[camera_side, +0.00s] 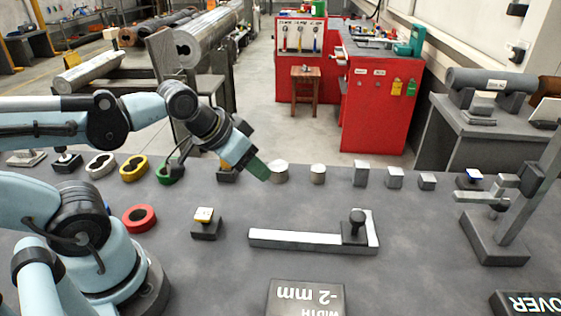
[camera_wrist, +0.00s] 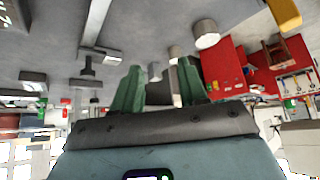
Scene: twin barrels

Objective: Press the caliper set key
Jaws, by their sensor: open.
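My gripper (camera_side: 258,169) has green fingertips and hangs above the far part of the dark table. In the wrist view its two green fingers (camera_wrist: 160,80) stand apart with nothing held between them. A small black block with a yellow-white cap (camera_side: 204,215) stands nearer the front, left of an L-shaped pale bar (camera_side: 300,239) with a black knob (camera_side: 357,222). Another dark block with an orange top (camera_side: 227,174) is partly hidden by my gripper. A blue-and-white-topped block (camera_side: 474,177) stands at the right. I cannot tell which one is the caliper set key.
White, yellow, green and red rings (camera_side: 140,218) lie at the left. Metal cylinders (camera_side: 279,172) and several grey blocks (camera_side: 395,177) line the far edge. A metal stand (camera_side: 497,240) is at the right. A "-2 mm WIDTH" plate (camera_side: 305,299) and "OVER" plate (camera_side: 528,302) lie in front.

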